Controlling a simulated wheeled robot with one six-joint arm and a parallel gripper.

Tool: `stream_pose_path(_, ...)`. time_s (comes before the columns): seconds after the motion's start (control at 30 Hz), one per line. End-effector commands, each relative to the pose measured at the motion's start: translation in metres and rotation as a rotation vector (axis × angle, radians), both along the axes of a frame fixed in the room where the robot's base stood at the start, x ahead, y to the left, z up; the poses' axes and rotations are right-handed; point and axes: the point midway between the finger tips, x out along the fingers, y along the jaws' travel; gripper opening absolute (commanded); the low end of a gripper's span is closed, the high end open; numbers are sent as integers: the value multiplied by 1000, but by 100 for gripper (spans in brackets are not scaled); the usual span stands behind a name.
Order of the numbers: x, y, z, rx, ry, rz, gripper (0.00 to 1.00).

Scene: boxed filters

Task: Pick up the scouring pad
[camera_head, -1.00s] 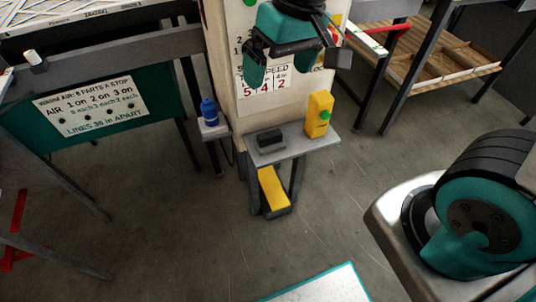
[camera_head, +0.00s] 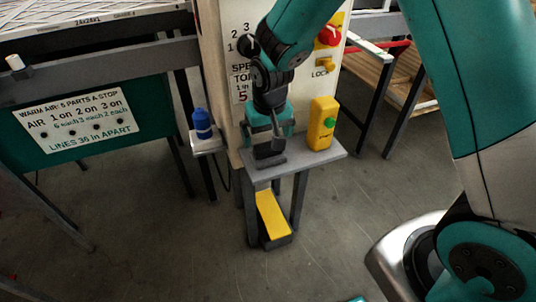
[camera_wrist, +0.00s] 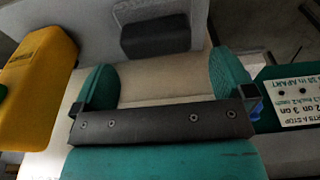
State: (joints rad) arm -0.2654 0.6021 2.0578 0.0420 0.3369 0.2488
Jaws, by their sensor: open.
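The scouring pad is a small dark grey block. In the wrist view the scouring pad (camera_wrist: 155,36) lies on the grey shelf (camera_wrist: 85,30), beyond my fingertips and between their lines. My gripper (camera_wrist: 165,78) is open and empty, with a teal finger at each side. In the head view my gripper (camera_head: 268,138) hangs over the left part of the shelf (camera_head: 312,158) and hides part of the pad (camera_head: 270,161). I cannot tell the exact gap between fingers and pad.
A yellow box with a green button (camera_head: 322,123) stands on the shelf right of the pad. A cream machine column (camera_head: 228,100) rises behind the shelf. A blue bottle (camera_head: 202,123) stands on a small ledge to the left. A yellow pedal (camera_head: 271,215) is below.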

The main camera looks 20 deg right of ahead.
Motion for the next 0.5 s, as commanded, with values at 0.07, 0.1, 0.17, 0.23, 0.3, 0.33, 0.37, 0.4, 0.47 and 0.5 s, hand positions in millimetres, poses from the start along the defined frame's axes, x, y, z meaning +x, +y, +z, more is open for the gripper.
stream_pose_path(0.07, 1, 0, -8, 0, 1, 0, 100)
stream_pose_path(0.1, 1, 0, -10, 0, 1, 0, 100)
stream_pose_path(0.17, 2, 0, -13, 0, 0, 0, 100)
stream_pose_path(0.23, 1, -1, -19, 0, 1, 0, 100)
stream_pose_path(0.3, 0, -2, -30, 0, 4, 0, 100)
stream_pose_path(0.33, -1, -2, -35, -1, 4, 0, 100)
stream_pose_path(0.37, -1, -3, -41, -1, 5, 0, 100)
stream_pose_path(0.4, -2, -3, -47, -1, 4, 0, 100)
stream_pose_path(0.47, 1, -3, -55, 0, 3, 0, 100)
stream_pose_path(0.5, 2, -3, -59, 0, 1, 0, 100)
